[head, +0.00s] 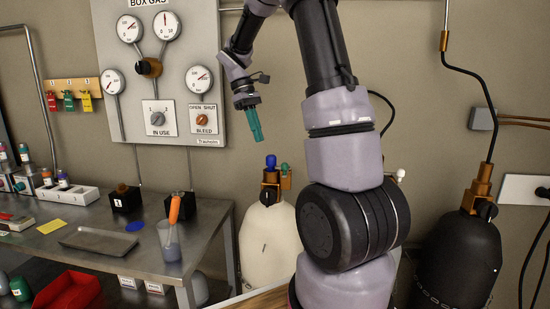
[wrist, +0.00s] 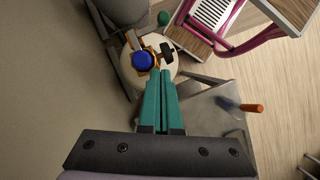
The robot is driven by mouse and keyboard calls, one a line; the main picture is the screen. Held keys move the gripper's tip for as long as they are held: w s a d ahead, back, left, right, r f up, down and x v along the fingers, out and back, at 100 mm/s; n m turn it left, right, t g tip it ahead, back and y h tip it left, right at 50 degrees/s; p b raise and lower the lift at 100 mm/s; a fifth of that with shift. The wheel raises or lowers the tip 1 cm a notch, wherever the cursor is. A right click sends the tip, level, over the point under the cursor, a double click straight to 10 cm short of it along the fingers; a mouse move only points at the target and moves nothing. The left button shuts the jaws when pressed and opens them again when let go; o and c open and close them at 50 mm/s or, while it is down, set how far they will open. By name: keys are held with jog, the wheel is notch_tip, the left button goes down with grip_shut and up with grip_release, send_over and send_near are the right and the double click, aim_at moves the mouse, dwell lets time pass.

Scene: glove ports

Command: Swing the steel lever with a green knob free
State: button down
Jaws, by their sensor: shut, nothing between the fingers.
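A green knob (head: 284,169) shows in the head view, just right of a blue knob (head: 270,161) at the top of a cream gas cylinder (head: 267,240). The steel lever itself is too small to make out there. In the wrist view the blue knob (wrist: 144,61) sits on a brass valve beyond my fingertips. A round green thing (wrist: 163,18) shows farther up; I cannot tell whether it is the lever's knob. My gripper (head: 258,139) has green fingers, shut and empty. It hangs above and left of the knobs in the head view, apart from them.
A steel bench (head: 190,226) at the left carries a beaker (head: 170,242) with an orange-handled tool, a tray (head: 100,240) and black blocks. A gauge panel (head: 163,95) is on the wall behind my gripper. A black cylinder (head: 457,262) stands at the right.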

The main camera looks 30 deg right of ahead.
aim_at(282, 167)
jog(key=s+d+f, duration=0.3)
jog(key=s+f, duration=0.2)
jog(key=f, duration=0.1)
jog(key=shift+s+f, duration=0.2)
jog(key=shift+s, duration=0.2)
jog(key=shift+s+d+n, duration=0.1)
jog(key=shift+n, duration=0.3)
